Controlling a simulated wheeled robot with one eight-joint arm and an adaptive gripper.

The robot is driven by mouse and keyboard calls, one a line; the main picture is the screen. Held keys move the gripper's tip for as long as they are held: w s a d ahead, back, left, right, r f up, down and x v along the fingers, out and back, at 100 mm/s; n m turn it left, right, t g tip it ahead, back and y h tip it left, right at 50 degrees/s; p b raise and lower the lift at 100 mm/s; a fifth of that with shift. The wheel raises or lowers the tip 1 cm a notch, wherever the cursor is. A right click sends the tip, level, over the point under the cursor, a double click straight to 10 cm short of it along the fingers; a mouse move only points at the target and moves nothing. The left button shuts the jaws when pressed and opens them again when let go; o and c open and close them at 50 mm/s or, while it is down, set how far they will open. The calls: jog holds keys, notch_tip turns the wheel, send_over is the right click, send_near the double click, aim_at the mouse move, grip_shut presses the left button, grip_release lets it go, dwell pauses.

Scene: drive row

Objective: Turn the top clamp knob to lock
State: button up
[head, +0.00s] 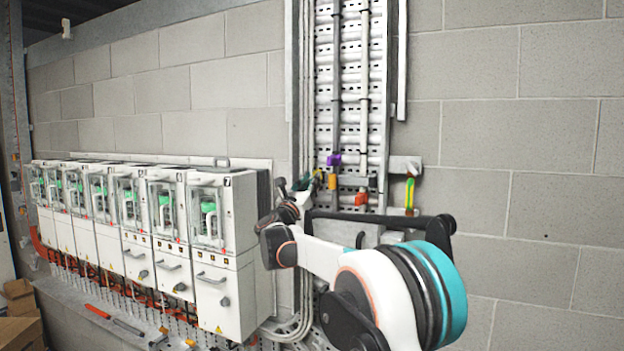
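A vertical perforated cable tray (322,75) runs up the block wall with cables along it. Small coloured fittings sit on its lower part: a purple one (333,160) is highest, with an orange one (332,182) just below it. A red-orange one (361,199) is lower right. I cannot tell for sure which is the top clamp knob, or how it is turned. My gripper (300,183) is small in view, at the tray's left edge, left of the purple and orange fittings. Its fingers are too small to show whether they are open. No contact is clear.
A row of white drive cabinets (222,265) stands at the left, its nearest end close to my arm. A grey wall bracket (404,166) and a green-yellow item (410,190) are right of the tray. Tools (128,327) lie on the ledge below.

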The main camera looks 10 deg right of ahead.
jog(key=shift+w+d+r, duration=0.2)
jog(key=shift+w+d, duration=0.05)
jog(key=shift+w, duration=0.15)
grip_shut()
jog(key=shift+m, duration=0.5)
jog(key=shift+a+r+m+g+h+p, duration=0.1)
jog(key=shift+m+g+h+p, duration=0.25)
jog(key=shift+m+g+p, duration=2.1)
jog(key=shift+d+m+g+h+b, duration=0.1)
jog(key=shift+m+g+h+b, duration=0.3)
jog(key=shift+m, duration=4.3)
jog(key=shift+a+r+m+g+h+p, duration=0.1)
jog(key=shift+m+g+h+p, duration=0.25)
jog(key=shift+m+g+p, duration=2.15)
jog(key=shift+f+m+t+b, duration=0.15)
jog(key=shift+m+t+b, duration=0.7)
jog(key=shift+m+b, duration=0.35)
